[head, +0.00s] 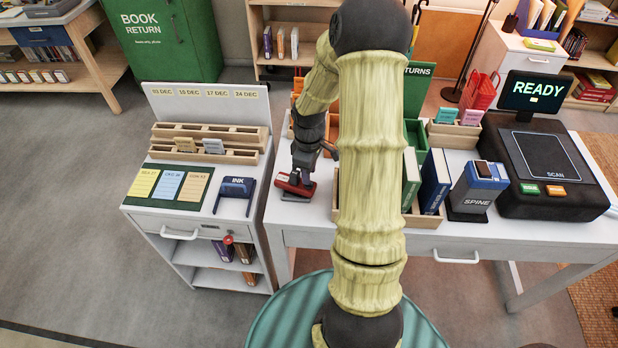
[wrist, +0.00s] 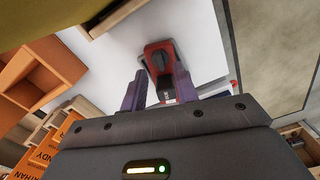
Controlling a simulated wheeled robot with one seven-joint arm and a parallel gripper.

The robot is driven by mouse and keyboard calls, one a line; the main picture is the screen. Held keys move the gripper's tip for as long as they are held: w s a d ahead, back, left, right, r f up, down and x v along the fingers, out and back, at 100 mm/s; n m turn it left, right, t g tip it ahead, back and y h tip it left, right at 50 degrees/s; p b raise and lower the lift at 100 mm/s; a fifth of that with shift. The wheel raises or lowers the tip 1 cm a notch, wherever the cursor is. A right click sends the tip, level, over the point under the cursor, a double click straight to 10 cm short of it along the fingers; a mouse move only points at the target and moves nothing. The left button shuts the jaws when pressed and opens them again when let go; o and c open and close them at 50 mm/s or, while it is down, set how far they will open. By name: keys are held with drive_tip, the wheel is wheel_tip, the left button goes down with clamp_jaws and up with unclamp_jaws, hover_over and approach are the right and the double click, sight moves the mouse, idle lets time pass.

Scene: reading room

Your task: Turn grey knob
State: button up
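A red device (head: 296,185) with a dark base stands on the white desk top near its left edge. The wrist view shows the red device (wrist: 168,52) from above, with a dark grey knob (wrist: 158,59) on its upper side. My gripper (head: 301,172) is low over the red device in the head view, pointing down. In the wrist view, the two purple fingers of my gripper (wrist: 160,82) stand apart, with the near end of the device showing between them. The knob appears just beyond the fingertips, and I cannot tell whether they touch the device. The knob cannot be made out in the head view.
Bins and books stand right of my gripper, partly behind my arm. A black scanner (head: 550,165) is at the far right.

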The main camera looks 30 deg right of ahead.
drive_tip(key=shift+f, duration=1.55)
clamp_jaws()
drive_tip(key=shift+m, duration=0.3)
drive_tip(key=m, duration=0.3)
drive_tip(key=shift+m+p, duration=0.3)
drive_tip(key=shift+p, duration=0.05)
drive_tip(key=m, duration=0.4)
drive_tip(key=shift+m+p, duration=0.3)
drive_tip(key=shift+m, duration=0.1)
